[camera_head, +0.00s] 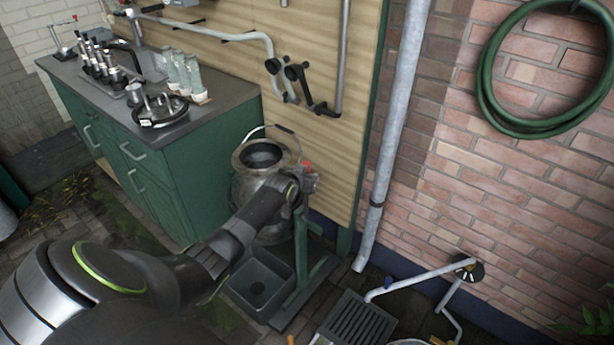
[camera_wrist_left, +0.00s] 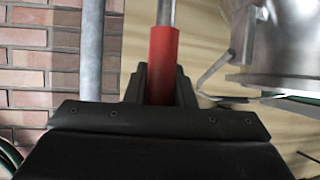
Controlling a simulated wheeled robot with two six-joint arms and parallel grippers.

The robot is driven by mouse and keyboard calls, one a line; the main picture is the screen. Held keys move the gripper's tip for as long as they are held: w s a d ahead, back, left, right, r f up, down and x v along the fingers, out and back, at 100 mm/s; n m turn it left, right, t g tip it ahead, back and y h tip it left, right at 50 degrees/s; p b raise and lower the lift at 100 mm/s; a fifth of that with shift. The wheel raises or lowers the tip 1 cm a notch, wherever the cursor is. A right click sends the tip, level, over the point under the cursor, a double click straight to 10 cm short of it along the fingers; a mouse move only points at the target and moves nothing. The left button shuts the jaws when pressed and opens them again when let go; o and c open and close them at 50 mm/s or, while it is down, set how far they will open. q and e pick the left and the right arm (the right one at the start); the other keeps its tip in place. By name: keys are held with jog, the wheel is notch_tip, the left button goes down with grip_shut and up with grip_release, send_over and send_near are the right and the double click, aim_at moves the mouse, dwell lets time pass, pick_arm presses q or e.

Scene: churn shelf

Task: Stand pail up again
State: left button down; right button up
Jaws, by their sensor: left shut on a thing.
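The metal pail (camera_head: 243,188) stands in a green frame beside the green cabinet. Its dark round mouth faces up toward the head camera, and a thin bail handle (camera_head: 283,128) arches over it. I cannot tell exactly how far it tilts. My left gripper (camera_head: 302,180) is at the right side of the pail, shut on a red grip (camera_head: 308,167). In the left wrist view the red grip (camera_wrist_left: 163,62) on a grey rod sits between the fingers, and part of the pail (camera_wrist_left: 285,42) shows at the upper right, apart from them. My right gripper is out of view.
A dark green basin (camera_head: 261,284) sits on the ground below the pail. The green stand (camera_head: 303,262) rises beside it. A grey downpipe (camera_head: 392,140) and a brick wall are to the right. A slatted grate (camera_head: 357,322) lies lower right. The cabinet (camera_head: 185,170) bounds the left.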

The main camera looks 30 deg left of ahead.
pick_arm(q)
jog(key=c, duration=1.6)
grip_release()
jog(key=shift+w, duration=0.1)
jog(key=o, duration=0.4)
jog(key=shift+w, duration=0.15)
jog(key=shift+c, duration=0.2)
jog(key=shift+p+v, duration=0.35)
jog(key=shift+v, duration=0.55)
jog(key=p+v, duration=0.1)
jog(key=v, duration=1.4)
jog(key=shift+s+d+r, duration=0.2)
jog(key=shift+s, duration=0.05)
